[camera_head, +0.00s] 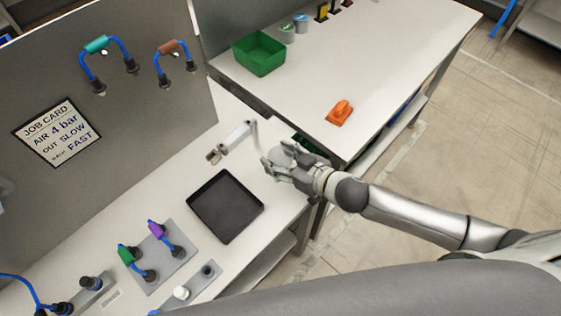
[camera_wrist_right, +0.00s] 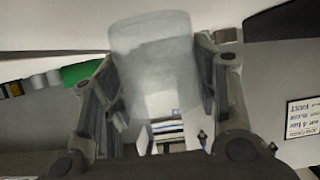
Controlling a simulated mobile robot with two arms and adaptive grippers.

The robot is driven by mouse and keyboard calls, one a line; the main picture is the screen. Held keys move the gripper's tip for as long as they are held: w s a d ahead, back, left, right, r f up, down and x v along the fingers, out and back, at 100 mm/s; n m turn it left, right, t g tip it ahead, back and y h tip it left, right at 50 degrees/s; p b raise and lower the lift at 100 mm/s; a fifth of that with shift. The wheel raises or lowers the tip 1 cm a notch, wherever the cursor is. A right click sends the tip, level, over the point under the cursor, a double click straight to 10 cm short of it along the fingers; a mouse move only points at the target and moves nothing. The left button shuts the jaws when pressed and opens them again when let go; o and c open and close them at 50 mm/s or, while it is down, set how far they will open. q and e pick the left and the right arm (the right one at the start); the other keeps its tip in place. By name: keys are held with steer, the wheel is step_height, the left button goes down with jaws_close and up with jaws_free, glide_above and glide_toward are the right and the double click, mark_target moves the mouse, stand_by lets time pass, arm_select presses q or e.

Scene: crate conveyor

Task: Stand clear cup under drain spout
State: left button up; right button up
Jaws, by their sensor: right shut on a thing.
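My right gripper (camera_head: 273,162) is shut on the clear cup (camera_head: 284,154), near the right edge of the workbench. In the right wrist view the translucent cup (camera_wrist_right: 155,60) sits between the two fingers (camera_wrist_right: 160,85). A grey fitting that looks like the drain spout (camera_head: 237,137) is on the bench, a little left of the cup. The cup and the fitting appear apart in the head view. The fingers hide part of the cup, and its height above the bench is hard to tell. My left gripper is not in view.
A black tray (camera_head: 225,206) lies on the bench in front of the fitting. A plate with green and purple blue-hosed connectors (camera_head: 152,258) lies nearer. A grey panel (camera_head: 150,100) stands behind. The second table holds a green bin (camera_head: 259,53) and an orange object (camera_head: 339,112).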

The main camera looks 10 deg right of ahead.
steer(key=shift+c, duration=0.9)
steer(key=shift+r, duration=0.15)
